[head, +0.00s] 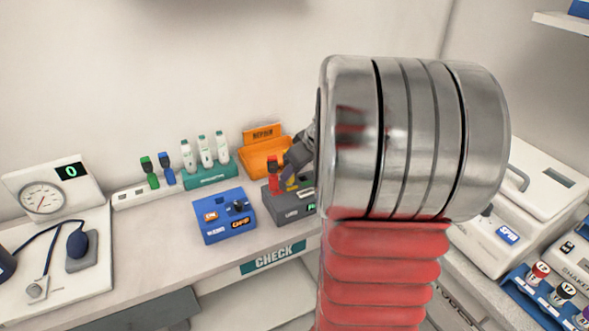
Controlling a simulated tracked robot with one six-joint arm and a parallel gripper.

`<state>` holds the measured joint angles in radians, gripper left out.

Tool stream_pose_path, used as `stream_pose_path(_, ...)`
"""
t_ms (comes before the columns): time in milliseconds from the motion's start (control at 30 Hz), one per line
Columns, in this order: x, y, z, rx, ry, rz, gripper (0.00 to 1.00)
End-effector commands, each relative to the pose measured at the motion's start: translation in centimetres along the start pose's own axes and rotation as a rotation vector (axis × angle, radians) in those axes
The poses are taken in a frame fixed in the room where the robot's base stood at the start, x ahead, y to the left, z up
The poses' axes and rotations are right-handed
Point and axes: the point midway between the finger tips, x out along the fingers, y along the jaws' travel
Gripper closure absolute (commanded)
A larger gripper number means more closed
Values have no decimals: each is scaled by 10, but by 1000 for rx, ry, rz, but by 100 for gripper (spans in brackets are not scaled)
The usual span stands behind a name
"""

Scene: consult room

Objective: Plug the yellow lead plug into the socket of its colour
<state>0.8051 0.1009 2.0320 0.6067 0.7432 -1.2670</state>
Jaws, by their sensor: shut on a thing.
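My gripper (291,172) is at the middle of the counter, partly hidden behind my own arm. It is shut on the yellow lead plug (290,184), of which only a small yellow patch shows. The plug is over or at the dark grey box (283,209); I cannot tell whether it touches it. A red plug (273,174) stands upright at the left of that box. A green plug (150,172) and a blue plug (166,171) stand at a white strip (135,194) on the left. I cannot make out a yellow socket.
A blue box (225,216) stands left of the grey box. Behind are a teal rack (210,175) of white bottles and an orange repair bin (262,158). A gauge (42,200) is at far left. White machines (510,232) stand right. My arm hides much of the counter.

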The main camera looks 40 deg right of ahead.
Motion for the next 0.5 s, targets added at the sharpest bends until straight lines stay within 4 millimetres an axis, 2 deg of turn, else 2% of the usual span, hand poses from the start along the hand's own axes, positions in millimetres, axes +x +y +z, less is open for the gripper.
stream_pose_path(500,5,0,3,0,0,0,100)
